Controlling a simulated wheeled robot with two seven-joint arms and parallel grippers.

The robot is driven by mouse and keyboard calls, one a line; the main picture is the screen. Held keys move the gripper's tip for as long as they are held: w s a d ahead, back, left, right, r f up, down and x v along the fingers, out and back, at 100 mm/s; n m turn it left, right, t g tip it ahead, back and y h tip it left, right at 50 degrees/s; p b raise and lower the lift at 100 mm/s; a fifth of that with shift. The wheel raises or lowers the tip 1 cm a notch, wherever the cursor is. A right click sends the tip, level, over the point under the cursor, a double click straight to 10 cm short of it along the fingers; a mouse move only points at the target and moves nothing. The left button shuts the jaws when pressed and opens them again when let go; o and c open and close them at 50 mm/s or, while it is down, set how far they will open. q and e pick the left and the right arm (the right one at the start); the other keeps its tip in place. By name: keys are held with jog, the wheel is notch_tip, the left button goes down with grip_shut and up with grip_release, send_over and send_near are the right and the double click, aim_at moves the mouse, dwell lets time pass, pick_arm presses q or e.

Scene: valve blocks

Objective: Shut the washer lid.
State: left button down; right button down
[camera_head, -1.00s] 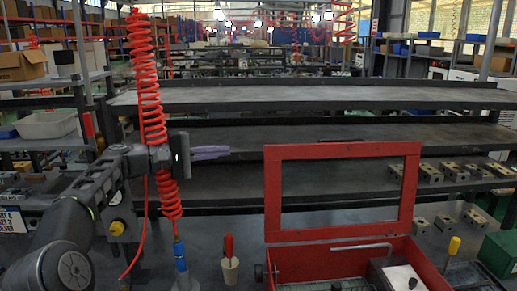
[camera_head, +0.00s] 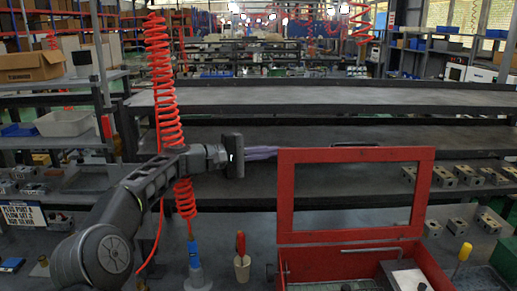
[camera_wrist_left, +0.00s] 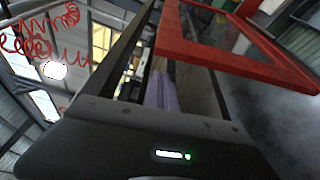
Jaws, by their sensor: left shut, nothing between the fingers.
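The red washer lid (camera_head: 354,238) is a rectangular frame with an open middle. It stands upright, open, at the back of the red washer box (camera_head: 433,268) at the lower right of the head view. My left gripper (camera_head: 262,153) is shut and empty. Its pale purple fingers are at the lid's upper left corner, and whether they touch it I cannot tell. In the left wrist view the fingers (camera_wrist_left: 160,92) point away, with the lid frame (camera_wrist_left: 235,62) to their right. My right gripper is not in view.
A coiled red air hose (camera_head: 163,75) hangs close by my left arm. A red-handled tool in a pale cup (camera_head: 242,267) and a blue fitting (camera_head: 194,254) stand left of the box. Metal valve blocks (camera_head: 468,174) sit on the shelf at right.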

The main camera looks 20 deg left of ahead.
pick_arm(q)
jog(key=shift+s+d+r, duration=0.1)
jog(key=shift+s+d, duration=0.15)
jog(key=shift+s, duration=0.3)
jog(key=shift+s+d+r, duration=0.1)
jog(key=shift+s+d, duration=0.1)
jog(key=shift+s, duration=0.35)
jog(key=shift+f, duration=0.1)
